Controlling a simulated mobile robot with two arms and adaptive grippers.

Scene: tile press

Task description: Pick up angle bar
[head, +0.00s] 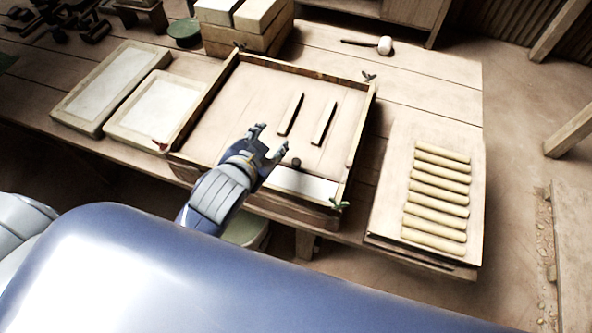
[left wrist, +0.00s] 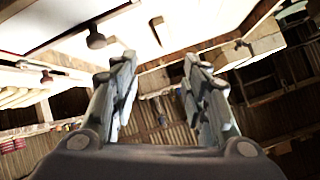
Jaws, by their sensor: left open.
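Two narrow bars, the left one (head: 290,114) and the right one (head: 323,123), lie apart inside a shallow wooden frame (head: 205,105) on the workbench. I cannot tell which of them, if either, is the angle bar. My left gripper (head: 270,140) is open and empty over the near part of the frame, on the near side of both bars. Its open fingers also show in the left wrist view (left wrist: 158,64), with nothing between them. A white plate with a dark knob (head: 296,162) is just right of the gripper. The knob shows in the left wrist view (left wrist: 95,38). My right gripper is not seen.
A board (head: 388,205) with several pale rollers (head: 437,190) lies to the right. Two framed panels (head: 150,108) lie left of the frame. A mallet (head: 384,45) and stacked blocks (head: 245,40) are behind. The frame's raised walls border the bars.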

